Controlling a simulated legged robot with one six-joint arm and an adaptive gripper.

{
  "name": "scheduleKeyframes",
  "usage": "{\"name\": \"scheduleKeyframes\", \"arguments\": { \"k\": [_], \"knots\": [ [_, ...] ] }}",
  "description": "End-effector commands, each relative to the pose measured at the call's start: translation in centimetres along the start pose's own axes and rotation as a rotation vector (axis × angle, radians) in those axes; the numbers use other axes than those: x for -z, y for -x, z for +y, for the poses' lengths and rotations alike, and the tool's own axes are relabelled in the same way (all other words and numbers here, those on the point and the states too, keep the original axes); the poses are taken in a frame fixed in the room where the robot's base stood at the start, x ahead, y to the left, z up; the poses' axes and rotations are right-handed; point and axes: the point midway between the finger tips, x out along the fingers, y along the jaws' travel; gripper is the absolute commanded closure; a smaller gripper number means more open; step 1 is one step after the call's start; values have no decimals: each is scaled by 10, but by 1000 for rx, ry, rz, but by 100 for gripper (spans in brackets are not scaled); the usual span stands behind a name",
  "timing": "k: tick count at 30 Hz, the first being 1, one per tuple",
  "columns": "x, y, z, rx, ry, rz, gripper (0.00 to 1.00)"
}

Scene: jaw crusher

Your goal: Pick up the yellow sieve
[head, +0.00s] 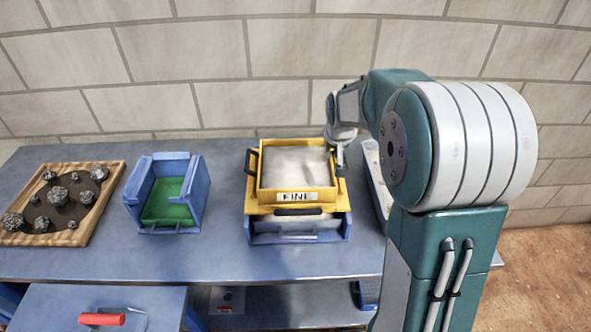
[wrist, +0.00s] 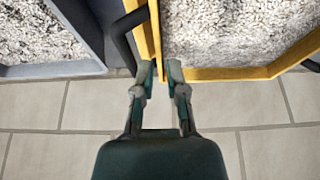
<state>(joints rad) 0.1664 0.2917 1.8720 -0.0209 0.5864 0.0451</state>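The yellow sieve (head: 262,188), labelled FINE, rests level on a yellow frame over a blue tray (head: 262,238) on the bench. It holds pale grit and has dark handles at its sides. My gripper (head: 338,160) is at the sieve's right side in the head view, partly hidden by my arm. In the wrist view my gripper's fingers (wrist: 161,72) are apart, with the sieve's yellow wall (wrist: 207,74) edge at the gap between them. A dark handle (wrist: 126,24) shows just beyond the left finger. I cannot tell whether the fingers touch the wall.
A grey tray of gravel (wrist: 62,70) stands close beside the sieve, partly behind my arm in the head view. A blue bin with a green floor (head: 165,200) and a wooden tray of rocks (head: 90,233) stand left. Bare bench (head: 225,225) separates bin and sieve.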

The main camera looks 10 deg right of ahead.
Motion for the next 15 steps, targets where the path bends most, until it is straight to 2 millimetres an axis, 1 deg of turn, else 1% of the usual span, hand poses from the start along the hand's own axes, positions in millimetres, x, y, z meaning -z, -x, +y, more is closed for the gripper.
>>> {"name": "scheduleKeyframes", "arguments": {
  "k": [1, 8, 12, 15],
  "knots": [
    [0, -7, 0, 0, 0, -2, 83],
    [-2, -27, 1, 0, 0, -2, 83],
    [-4, -50, 2, 0, 0, -2, 83],
    [-3, -62, 2, 0, 0, 0, 83]
  ]
}}
